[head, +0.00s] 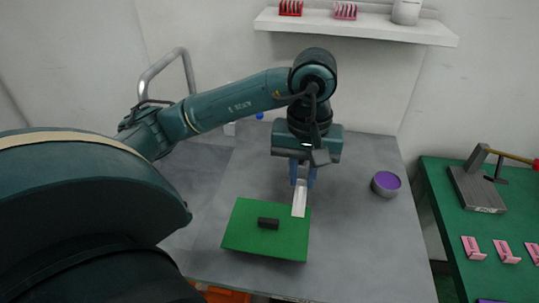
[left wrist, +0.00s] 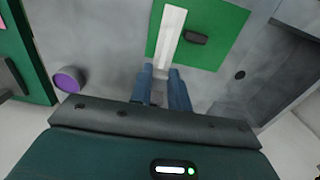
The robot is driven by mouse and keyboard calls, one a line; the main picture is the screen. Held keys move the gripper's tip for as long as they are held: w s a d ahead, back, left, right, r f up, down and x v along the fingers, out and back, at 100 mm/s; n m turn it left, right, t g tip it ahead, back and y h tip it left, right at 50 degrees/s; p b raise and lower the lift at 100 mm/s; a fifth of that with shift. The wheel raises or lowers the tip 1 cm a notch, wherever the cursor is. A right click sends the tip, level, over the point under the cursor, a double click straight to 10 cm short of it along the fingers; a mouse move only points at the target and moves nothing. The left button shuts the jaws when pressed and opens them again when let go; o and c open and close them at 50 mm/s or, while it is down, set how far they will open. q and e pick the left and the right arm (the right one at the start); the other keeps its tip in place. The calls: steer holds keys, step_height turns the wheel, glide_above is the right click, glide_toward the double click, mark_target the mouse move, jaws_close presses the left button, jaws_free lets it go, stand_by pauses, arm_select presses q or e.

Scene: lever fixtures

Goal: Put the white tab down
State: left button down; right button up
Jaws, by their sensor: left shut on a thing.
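The white tab (head: 299,199) is a long narrow pale bar. My left gripper (head: 304,176) points down over the grey table and is shut on it by one end. In the left wrist view the tab (left wrist: 171,35) reaches out from between the blue fingers (left wrist: 160,83) and across part of the green board. In the head view its free end lies over the board's right edge; I cannot tell whether it touches the board. My right gripper is not in view.
The green board (head: 242,236) carries a small black block (head: 268,223). A purple-topped round container (head: 386,183) stands at the table's right. A green bench (head: 450,215) holds a lever fixture (head: 477,188) and several pink brackets (head: 472,248). The table's front right is clear.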

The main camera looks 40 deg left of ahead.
arm_select(q)
steer(key=shift+a, duration=0.1)
step_height(320, 180, down, 10)
steer(key=shift+s+r+p, duration=0.1)
steer(key=shift+r+p, duration=0.05)
steer(key=shift+p, duration=0.35)
steer(key=shift+f, duration=0.25)
steer(key=c, duration=1.7)
jaws_free()
steer(key=shift+c, duration=0.2)
steer(key=o, duration=0.4)
steer(key=shift+r, duration=0.15)
